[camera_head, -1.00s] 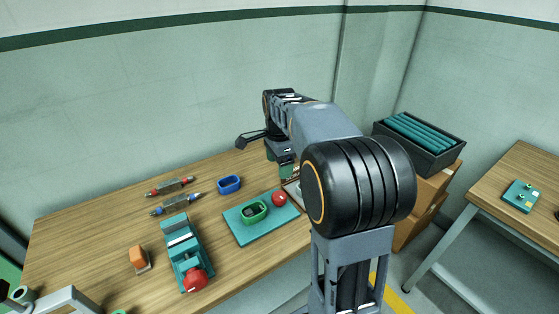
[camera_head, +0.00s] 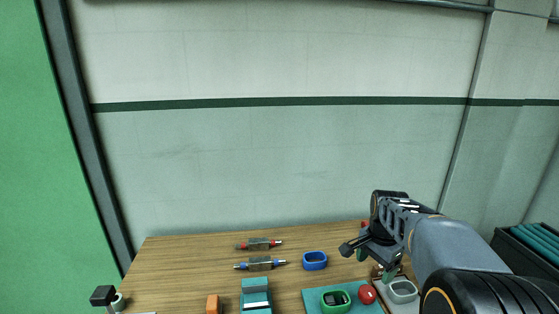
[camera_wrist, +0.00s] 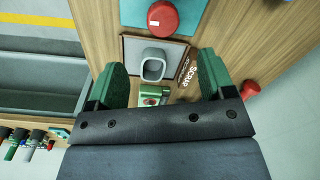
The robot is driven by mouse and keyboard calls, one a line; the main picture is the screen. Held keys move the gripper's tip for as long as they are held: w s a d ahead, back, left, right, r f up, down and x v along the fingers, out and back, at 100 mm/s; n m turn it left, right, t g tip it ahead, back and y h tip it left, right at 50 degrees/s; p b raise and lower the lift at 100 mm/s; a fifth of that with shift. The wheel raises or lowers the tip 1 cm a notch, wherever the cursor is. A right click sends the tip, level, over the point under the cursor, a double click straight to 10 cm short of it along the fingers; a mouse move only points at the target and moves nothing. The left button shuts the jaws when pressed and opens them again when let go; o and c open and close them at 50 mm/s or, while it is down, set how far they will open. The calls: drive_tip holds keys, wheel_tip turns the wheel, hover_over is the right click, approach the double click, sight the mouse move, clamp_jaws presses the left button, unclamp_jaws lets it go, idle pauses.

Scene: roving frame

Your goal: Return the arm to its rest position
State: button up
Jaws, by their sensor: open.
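My gripper (camera_wrist: 163,75) is open in the wrist view, with its two green pads apart and nothing held between them. It points down over a tray (camera_wrist: 128,48) marked SCRAP, with a grey ring-shaped part (camera_wrist: 153,65) on it. A small green and white object (camera_wrist: 152,96) shows nearer the gripper base, between the pads. In the head view my arm reaches out from the lower right over the bench's right end. The grey part (camera_head: 403,291) shows beside the arm there.
The wooden bench (camera_head: 180,262) holds a blue ring (camera_head: 315,260), two cylindrical tools (camera_head: 260,264), a teal mat (camera_head: 313,298) with a green ring (camera_head: 335,301) and red knob (camera_head: 367,294), and a teal fixture (camera_head: 256,295). A dark crate (camera_head: 515,250) stands at right.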

drive_tip(key=s+a+n+t, duration=0.1)
drive_tip(key=s+a+n, duration=0.3)
drive_tip(key=s+n, duration=0.2)
drive_tip(key=s+a+n+t+p, duration=0.1)
drive_tip(key=s+a+n+t, duration=0.1)
drive_tip(key=s+a+n, duration=0.3)
drive_tip(key=s+n, duration=0.1)
drive_tip(key=s, duration=0.3)
drive_tip(key=shift+s+f, duration=0.2)
drive_tip(key=shift+f, duration=0.05)
